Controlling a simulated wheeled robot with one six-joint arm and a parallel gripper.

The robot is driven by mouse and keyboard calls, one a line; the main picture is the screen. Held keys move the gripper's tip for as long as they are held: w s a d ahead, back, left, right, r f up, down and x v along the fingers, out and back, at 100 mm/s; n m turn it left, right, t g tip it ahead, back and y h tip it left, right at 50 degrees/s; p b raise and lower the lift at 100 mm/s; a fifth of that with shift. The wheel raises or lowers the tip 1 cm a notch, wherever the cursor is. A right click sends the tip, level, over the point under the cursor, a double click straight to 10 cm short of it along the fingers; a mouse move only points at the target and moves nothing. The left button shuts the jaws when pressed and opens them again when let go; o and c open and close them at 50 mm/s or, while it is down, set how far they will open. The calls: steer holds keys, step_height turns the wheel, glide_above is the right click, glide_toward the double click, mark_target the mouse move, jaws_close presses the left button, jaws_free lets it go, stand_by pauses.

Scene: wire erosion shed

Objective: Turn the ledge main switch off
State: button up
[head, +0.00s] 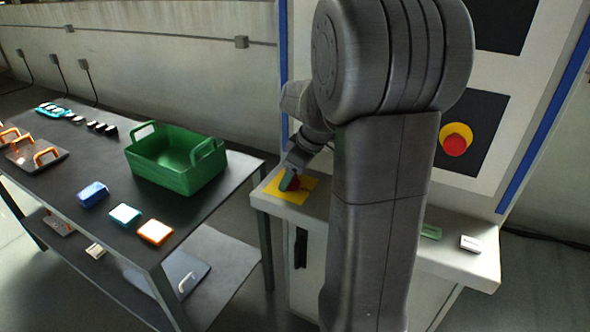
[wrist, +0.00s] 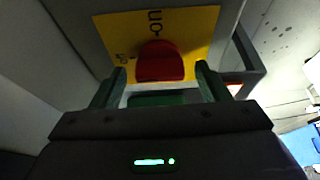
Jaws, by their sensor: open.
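The ledge main switch is a red knob (wrist: 160,62) on a yellow plate (wrist: 203,22), which also lies on the cabinet's ledge in the head view (head: 301,196). My gripper (wrist: 162,69) is open, with one green-tipped finger on each side of the knob. Whether the fingers touch it cannot be told. In the head view my gripper (head: 287,178) partly hides the knob.
A red knob on a yellow disc (head: 456,139) sits on the cabinet's upright panel. Small green (head: 431,232) and white (head: 471,243) blocks lie on the ledge's right. A dark table (head: 185,212) at left bears a green crate (head: 165,176), a blue block (head: 93,194) and other items.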

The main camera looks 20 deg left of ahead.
steer(key=v, duration=1.3)
steer(key=shift+r, duration=0.35)
steer(key=shift+f, duration=0.1)
steer(key=x, duration=1.3)
steer(key=shift+f, duration=0.35)
steer(key=shift+r, duration=0.1)
